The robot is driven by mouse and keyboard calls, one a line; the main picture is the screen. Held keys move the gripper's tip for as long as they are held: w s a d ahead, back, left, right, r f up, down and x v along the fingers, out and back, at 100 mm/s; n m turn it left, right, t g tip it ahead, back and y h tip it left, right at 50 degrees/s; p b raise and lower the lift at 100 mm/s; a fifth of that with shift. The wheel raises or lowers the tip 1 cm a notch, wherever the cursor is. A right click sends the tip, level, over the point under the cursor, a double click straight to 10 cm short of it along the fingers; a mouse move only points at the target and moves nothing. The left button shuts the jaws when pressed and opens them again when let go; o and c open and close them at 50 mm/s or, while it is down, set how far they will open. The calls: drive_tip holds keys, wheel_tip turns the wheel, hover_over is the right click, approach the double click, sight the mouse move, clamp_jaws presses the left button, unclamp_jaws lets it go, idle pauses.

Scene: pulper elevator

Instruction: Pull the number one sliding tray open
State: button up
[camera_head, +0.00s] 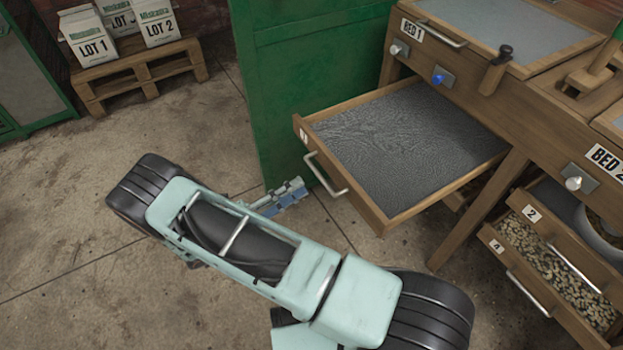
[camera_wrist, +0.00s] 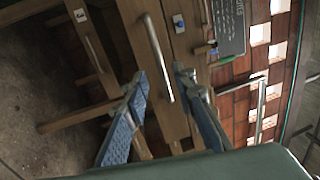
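The number one tray (camera_head: 405,140) is a wooden drawer with a dark mesh bed, standing well out from the BED 1 bench. Its front carries a "1" label (camera_head: 303,135) and a metal handle (camera_head: 325,175). My gripper (camera_head: 298,187) is just left of this handle, with a small gap showing in the head view. In the wrist view, my gripper's two blue fingers (camera_wrist: 160,75) are spread apart. A metal handle (camera_wrist: 157,55) lies between them in the picture, with space on both sides; it appears to be the number one tray's. The fingers do not appear clamped on it.
Below, a "3" label (camera_wrist: 79,15) and another handle (camera_wrist: 92,52) show. A green cabinet (camera_head: 285,85) stands behind the tray. Trays 2 (camera_head: 565,265) and 4 (camera_head: 520,280) extend at right. A pallet (camera_head: 140,72) with sacks is far left. Floor at left is clear.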

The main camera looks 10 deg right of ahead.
drive_tip(key=shift+v, duration=2.4)
